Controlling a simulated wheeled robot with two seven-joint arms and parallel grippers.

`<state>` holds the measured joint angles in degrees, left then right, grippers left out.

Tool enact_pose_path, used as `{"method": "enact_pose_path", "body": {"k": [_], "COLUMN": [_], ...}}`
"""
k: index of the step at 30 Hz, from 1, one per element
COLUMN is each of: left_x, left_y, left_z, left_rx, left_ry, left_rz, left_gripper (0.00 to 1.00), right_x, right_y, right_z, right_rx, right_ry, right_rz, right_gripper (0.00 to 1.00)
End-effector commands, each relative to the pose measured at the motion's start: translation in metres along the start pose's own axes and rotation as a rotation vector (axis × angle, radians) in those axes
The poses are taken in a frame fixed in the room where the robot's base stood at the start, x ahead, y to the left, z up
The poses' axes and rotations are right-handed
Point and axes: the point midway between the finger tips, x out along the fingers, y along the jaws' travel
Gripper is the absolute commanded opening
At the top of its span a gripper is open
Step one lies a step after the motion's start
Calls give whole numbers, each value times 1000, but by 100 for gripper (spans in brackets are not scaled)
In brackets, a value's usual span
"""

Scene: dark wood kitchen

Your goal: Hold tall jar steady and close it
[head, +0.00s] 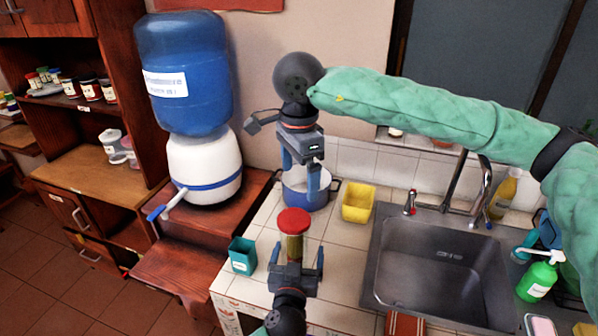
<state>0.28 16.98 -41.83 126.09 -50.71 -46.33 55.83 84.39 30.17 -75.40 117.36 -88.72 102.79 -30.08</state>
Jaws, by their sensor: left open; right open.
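The tall jar (295,246) stands upright on the tiled counter, with yellowish-green contents and a red lid (293,221) at its top. I cannot tell whether the lid is fully closed. My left gripper (296,258) is open at the near side of the jar, with one finger to each side of it and a visible gap. My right gripper (301,178) is open and points down, behind the jar in the picture, in front of the blue pot. Nothing is in its fingers. The jar's lower part is hidden by my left gripper.
A blue pot (293,199) and a yellow container (358,203) stand behind the jar. A teal cup (242,257) stands left. The sink (440,262) is right, and a water dispenser (203,165) is back left. Some counter between jar and sink is clear.

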Motion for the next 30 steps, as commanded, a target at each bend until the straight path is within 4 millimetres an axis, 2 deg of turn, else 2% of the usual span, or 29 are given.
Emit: {"method": "enact_pose_path", "body": {"k": [3,13,19,30], "left_x": [-18,-57,-64,-64], "left_y": [0,0,0,0], "left_z": [5,3,1,1], "left_rx": [-3,-1,0,0], "left_ry": [-2,-2,-1,-1], "left_rz": [0,0,0,0], "left_gripper": [87,87,87,87], "right_x": [13,29,31,31], "right_y": [0,0,0,0], "right_z": [0,0,0,0], "right_rx": [0,0,0,0], "right_ry": [0,0,0,0], "right_rz": [0,0,0,0], "right_gripper": [94,94,94,94]}}
